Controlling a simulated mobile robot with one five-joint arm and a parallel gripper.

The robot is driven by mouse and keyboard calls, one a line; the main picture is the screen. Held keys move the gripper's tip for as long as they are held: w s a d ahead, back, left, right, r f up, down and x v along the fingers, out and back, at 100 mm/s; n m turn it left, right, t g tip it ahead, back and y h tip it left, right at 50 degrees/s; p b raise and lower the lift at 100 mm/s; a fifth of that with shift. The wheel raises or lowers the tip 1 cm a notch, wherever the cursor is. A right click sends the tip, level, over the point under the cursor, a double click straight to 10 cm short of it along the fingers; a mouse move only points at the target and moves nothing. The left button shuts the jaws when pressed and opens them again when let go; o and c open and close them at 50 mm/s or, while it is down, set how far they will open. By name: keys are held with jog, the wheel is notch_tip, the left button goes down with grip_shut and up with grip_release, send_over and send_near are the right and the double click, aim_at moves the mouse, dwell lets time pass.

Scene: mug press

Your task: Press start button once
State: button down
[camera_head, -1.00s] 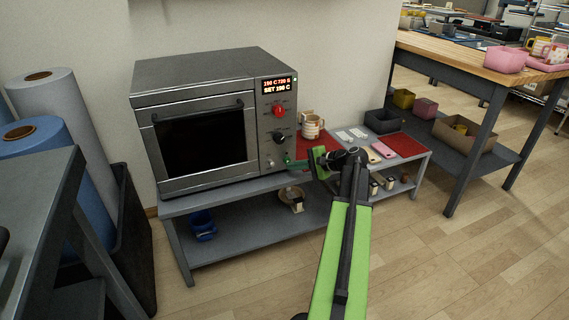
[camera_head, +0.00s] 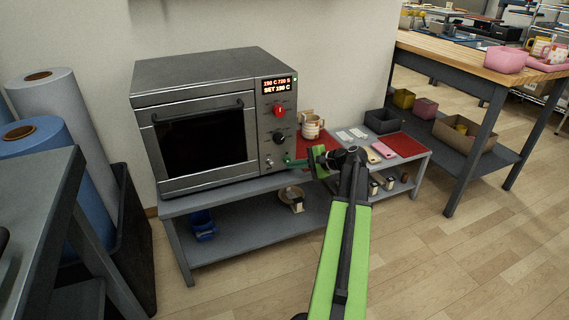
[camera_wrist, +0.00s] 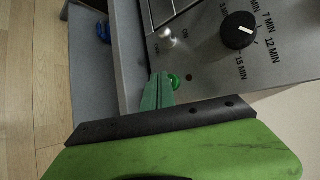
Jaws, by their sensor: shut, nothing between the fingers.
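The mug press is a grey oven-like machine (camera_head: 205,125) on a low grey stand, with its dark-windowed door shut. Its right-hand panel holds a lit red-digit display (camera_head: 277,86), a red knob (camera_head: 279,111) and a black knob (camera_head: 279,136), which is large in the wrist view (camera_wrist: 239,30). A round green start button (camera_wrist: 174,81) shows low on the panel in the wrist view. My gripper (camera_wrist: 160,76) is shut and empty, its green fingertips right beside the button. I cannot tell whether they touch it. In the head view, my gripper (camera_head: 290,161) is at the panel's lower corner and hides the button.
A metal toggle switch (camera_wrist: 167,38) sits near the fingers. A cream mug (camera_head: 311,126) stands on a red mat to the right of the machine. A blue bin (camera_head: 202,226) is on the shelf below. The floor at the front right is clear.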

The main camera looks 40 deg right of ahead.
jog(key=shift+w+d, duration=0.2)
jog(key=shift+w, duration=0.25)
dwell(0.4)
jog(key=shift+s, duration=0.1)
jog(key=shift+s+a, duration=0.4)
jog(key=shift+s, duration=0.35)
jog(key=s, duration=0.1)
jog(key=s+a, duration=0.1)
jog(key=s, duration=0.2)
jog(key=shift+s+a, duration=0.3)
jog(key=shift+a, duration=0.1)
dwell(0.7)
